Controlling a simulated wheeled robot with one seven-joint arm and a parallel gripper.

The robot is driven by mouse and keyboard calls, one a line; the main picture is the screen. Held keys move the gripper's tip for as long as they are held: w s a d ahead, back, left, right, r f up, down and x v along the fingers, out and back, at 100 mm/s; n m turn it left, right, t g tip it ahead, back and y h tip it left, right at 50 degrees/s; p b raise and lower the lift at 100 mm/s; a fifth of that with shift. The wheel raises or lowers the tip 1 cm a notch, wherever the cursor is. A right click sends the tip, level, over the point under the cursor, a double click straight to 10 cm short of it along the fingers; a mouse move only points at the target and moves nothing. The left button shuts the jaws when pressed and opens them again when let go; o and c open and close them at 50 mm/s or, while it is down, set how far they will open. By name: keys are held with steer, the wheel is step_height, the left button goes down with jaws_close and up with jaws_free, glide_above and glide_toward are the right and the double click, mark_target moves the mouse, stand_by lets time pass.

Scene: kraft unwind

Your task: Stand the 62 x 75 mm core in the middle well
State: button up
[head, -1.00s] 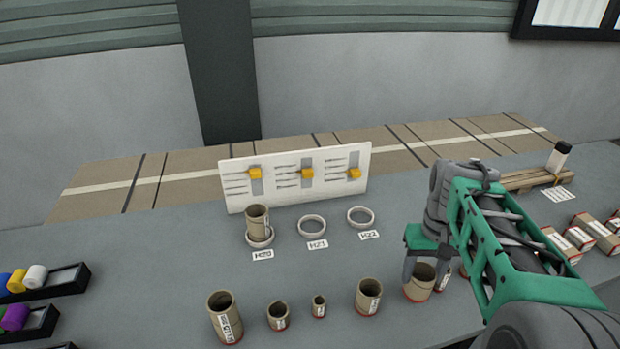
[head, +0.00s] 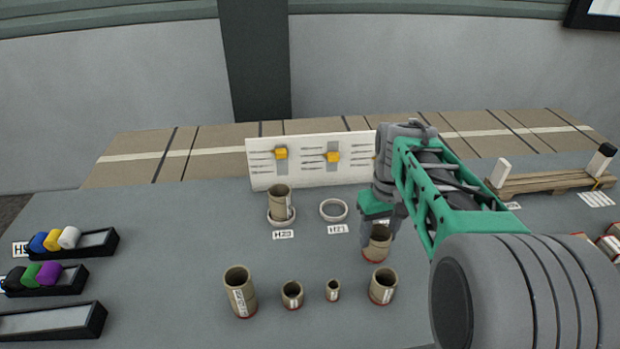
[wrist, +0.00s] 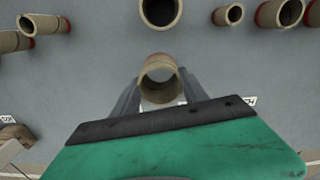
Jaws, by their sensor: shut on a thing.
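My gripper (head: 377,226) is shut on a cardboard core (head: 376,246) with a red lower edge. The held core looks upright and is to the right of and nearer than the middle well; whether it clears the table is hard to tell. In the wrist view this core (wrist: 158,66) sits between both fingers, its open end facing the camera. The middle well (head: 333,220) is an empty pale ring with a label card in front. The left well (head: 270,218) has a core (head: 279,203) standing in it. The right well is hidden behind my arm.
Several cores stand in a near row: a wide one (head: 240,294), a smaller one (head: 292,295), a thin one (head: 333,291) and another (head: 382,287). A white board (head: 262,174) with yellow sliders stands behind the wells. Black trays (head: 95,322) lie at left, a pallet (head: 550,182) at right.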

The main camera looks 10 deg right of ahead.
steer(key=w+a+r+n+p, duration=0.2)
steer(key=w+n+p, duration=0.2)
steer(key=w+n, duration=0.2)
steer(key=w+a+r+n+p, duration=0.1)
steer(key=w+r+n+p, duration=0.1)
steer(key=w+n+p, duration=0.3)
steer(key=shift+w+a+f+n, duration=0.7)
steer(key=shift+w+n, duration=0.5)
steer(key=shift+n, duration=0.45)
steer(key=shift+w+a+f+n, duration=0.5)
steer(key=shift+w+f+n, duration=0.55)
steer(key=shift+n, duration=0.55)
steer(key=shift+w+a+f+n, duration=0.65)
steer(key=shift+w+n, duration=0.65)
steer(key=shift+n, duration=0.35)
steer(key=shift+f, duration=0.2)
steer(key=shift+d+f+b, duration=0.1)
steer(key=shift+f+b, duration=0.35)
steer(key=shift+f, duration=0.45)
steer(key=shift+f, duration=0.2)
steer(key=o, duration=1.4)
steer(key=shift+o, duration=0.2)
steer(key=shift+r, duration=0.1)
